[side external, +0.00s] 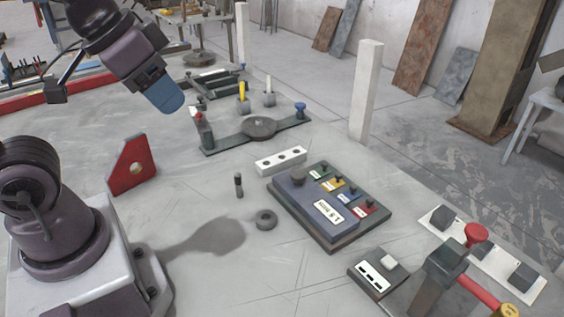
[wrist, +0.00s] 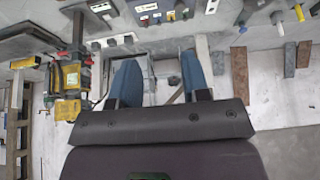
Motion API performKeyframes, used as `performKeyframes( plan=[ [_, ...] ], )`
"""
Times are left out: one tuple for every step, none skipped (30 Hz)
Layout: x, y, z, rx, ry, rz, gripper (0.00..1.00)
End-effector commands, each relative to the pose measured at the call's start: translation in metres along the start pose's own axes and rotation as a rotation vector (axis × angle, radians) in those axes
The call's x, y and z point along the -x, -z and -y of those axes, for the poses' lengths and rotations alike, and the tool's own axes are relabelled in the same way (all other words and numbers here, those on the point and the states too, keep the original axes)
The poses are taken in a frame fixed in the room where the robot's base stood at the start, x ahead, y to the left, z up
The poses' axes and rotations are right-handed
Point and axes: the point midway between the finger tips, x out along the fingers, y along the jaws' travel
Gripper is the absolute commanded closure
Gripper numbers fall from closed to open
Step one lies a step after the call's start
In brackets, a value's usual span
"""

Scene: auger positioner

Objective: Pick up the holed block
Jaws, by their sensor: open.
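The holed block (side external: 281,160) is a long white bar with several dark round holes along its top. It lies on the grey table behind the dark control panel in the side external view. My gripper (side external: 172,104) is high at the upper left of it, well apart from it, with blue fingertips. In the wrist view my gripper (wrist: 158,62) shows two blue fingers spread apart with nothing held between them. A small white piece at the top edge of that view may be the holed block, but it is partly cut off.
The control panel (side external: 330,207) sits just in front of the block. A dark ring (side external: 265,220) and a small upright peg (side external: 238,185) stand to its left. A red plate with a hole (side external: 133,165) stands farther left. A dark bar fixture (side external: 258,128) lies behind.

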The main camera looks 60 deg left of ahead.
Motion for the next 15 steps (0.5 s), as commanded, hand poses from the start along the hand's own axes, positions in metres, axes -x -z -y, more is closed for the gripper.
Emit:
performKeyframes(
  plan=[
    [0.0,0.0,0.0,0.0,0.0,0.0,0.48],
    [0.0,0.0,0.0,0.0,0.0,0.0,0.41],
    [0.0,0.0,0.0,0.0,0.0,0.0,0.38],
    [0.0,0.0,0.0,0.0,0.0,0.0,0.38],
    [0.0,0.0,0.0,0.0,0.0,0.0,0.38],
    [0.0,0.0,0.0,0.0,0.0,0.0,0.38],
    [0.0,0.0,0.0,0.0,0.0,0.0,0.38],
    [0.0,0.0,0.0,0.0,0.0,0.0,0.38],
    [0.0,0.0,0.0,0.0,0.0,0.0,0.38],
    [0.0,0.0,0.0,0.001,0.001,0.0,0.38],
    [0.0,0.0,0.001,0.005,0.003,0.001,0.38],
    [-0.003,-0.001,0.002,0.01,0.006,0.015,0.38],
    [-0.006,-0.001,0.003,0.015,0.008,0.03,0.38],
    [-0.01,-0.002,0.004,0.02,0.01,0.051,0.38],
    [-0.017,-0.003,0.006,0.028,0.014,0.085,0.38]
  ],
)
